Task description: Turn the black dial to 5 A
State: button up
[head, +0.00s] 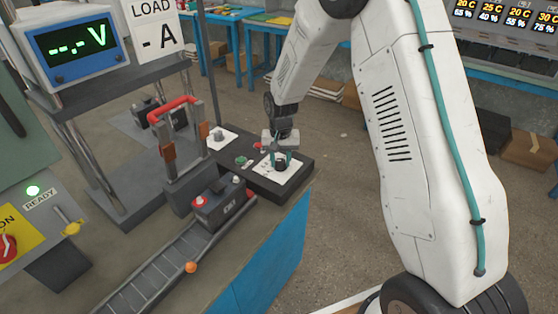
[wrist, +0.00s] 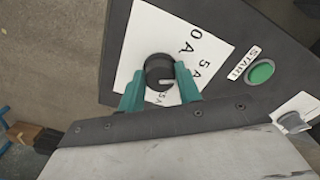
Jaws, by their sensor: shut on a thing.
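The black dial (wrist: 159,70) sits on a white plate (wrist: 139,42) on a dark control box. In the head view the dial (head: 282,165) is at the box's right part. My gripper (wrist: 158,88) points down with its teal fingers closed on opposite sides of the dial. In the head view my gripper (head: 281,158) is low over the plate. Printed labels show beside the dial; one reads 5 A, another ends in 0 A, and a third is partly covered near the fingers. A short pale mark shows on the dial's lower right; which label it points to is unclear.
A green START button (wrist: 262,71) and a metal switch (wrist: 292,121) are beside the plate. The voltage display (head: 75,42) shows dashes, and the load sign (head: 153,25) reads "- A".

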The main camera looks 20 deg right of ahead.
aim_at(280, 161)
dwell(0.5)
jog(key=o, duration=1)
jog(key=shift+r, duration=3.9)
